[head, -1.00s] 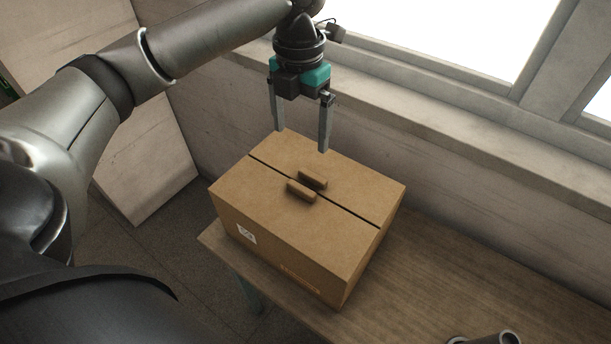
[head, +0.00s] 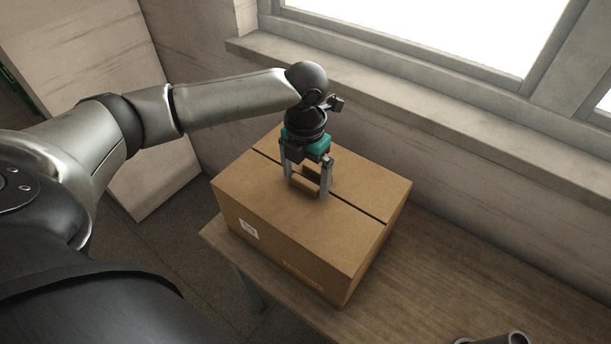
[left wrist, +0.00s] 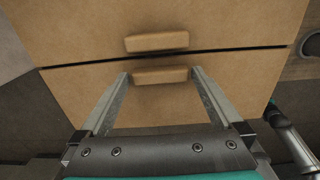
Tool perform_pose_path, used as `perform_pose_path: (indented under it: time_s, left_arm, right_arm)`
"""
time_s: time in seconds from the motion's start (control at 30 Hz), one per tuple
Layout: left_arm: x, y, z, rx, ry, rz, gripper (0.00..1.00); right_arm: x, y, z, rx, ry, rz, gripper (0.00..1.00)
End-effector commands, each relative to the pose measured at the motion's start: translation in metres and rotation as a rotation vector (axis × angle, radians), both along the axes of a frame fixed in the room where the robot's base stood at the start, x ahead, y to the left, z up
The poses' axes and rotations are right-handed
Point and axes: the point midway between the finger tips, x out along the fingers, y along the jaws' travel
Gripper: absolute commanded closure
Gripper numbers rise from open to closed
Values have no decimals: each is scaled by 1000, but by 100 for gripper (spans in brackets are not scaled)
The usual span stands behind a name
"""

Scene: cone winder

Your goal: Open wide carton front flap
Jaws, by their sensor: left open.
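The brown carton (head: 290,236) stands on the wooden table, its two top flaps meeting flat at a dark slit. The front flap (head: 258,200) is the near one and has a small block handle (left wrist: 161,75) beside the slit. The other flap (head: 362,183) has a matching handle (left wrist: 157,41) across the slit. My left gripper (head: 306,193) points down over the carton, open. In the left wrist view its fingers (left wrist: 159,76) stand on either side of the front flap's handle, with visible gaps. Whether the fingertips touch the flap cannot be told. My right gripper is not in view.
The wooden table (head: 455,275) is bare to the right of the carton. The wall and window ledge (head: 400,110) run close behind the carton. A pale panel (head: 150,185) stands at the left.

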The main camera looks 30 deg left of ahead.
Motion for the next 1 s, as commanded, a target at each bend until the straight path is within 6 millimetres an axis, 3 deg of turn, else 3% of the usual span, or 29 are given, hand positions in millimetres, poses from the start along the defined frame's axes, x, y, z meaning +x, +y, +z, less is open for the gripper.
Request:
perform_pose_path:
  time_s: [0.2, 1.0]
  left_arm:
    - [0, 0, 0, 0, 0, 0, 0]
    - [0, 0, 0, 0, 0, 0, 90]
  right_arm:
    - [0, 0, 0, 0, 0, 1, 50]
    - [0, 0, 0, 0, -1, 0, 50]
